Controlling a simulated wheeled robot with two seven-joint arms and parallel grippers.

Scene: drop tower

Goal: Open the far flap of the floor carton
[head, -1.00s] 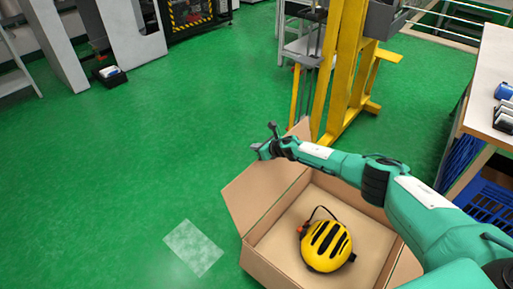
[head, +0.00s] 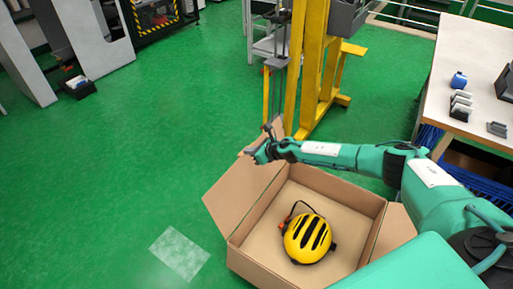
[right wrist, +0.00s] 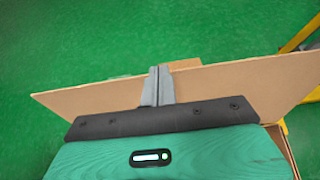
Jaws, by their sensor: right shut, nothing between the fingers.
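The open cardboard floor carton (head: 243,262) stands on the green floor, with a yellow and black helmet (head: 308,238) inside. Its left flap (head: 232,195) leans outward, and a right flap (head: 397,228) shows partly behind my arm. A piece of cardboard that looks like the far flap (head: 276,127) sticks up behind my right wrist; the rest is hidden, so its angle is unclear. My right gripper (head: 254,152) is at the carton's far left corner. In the right wrist view its shut, empty fingers (right wrist: 157,84) overlap a cardboard flap (right wrist: 235,80); contact is unclear. My left gripper is not in view.
A yellow stand (head: 312,75) rises just behind the carton. A workbench (head: 455,85) with small items is at the right, with a blue crate (head: 470,175) below it. The floor left of the carton is clear except for a flat pale patch (head: 179,253).

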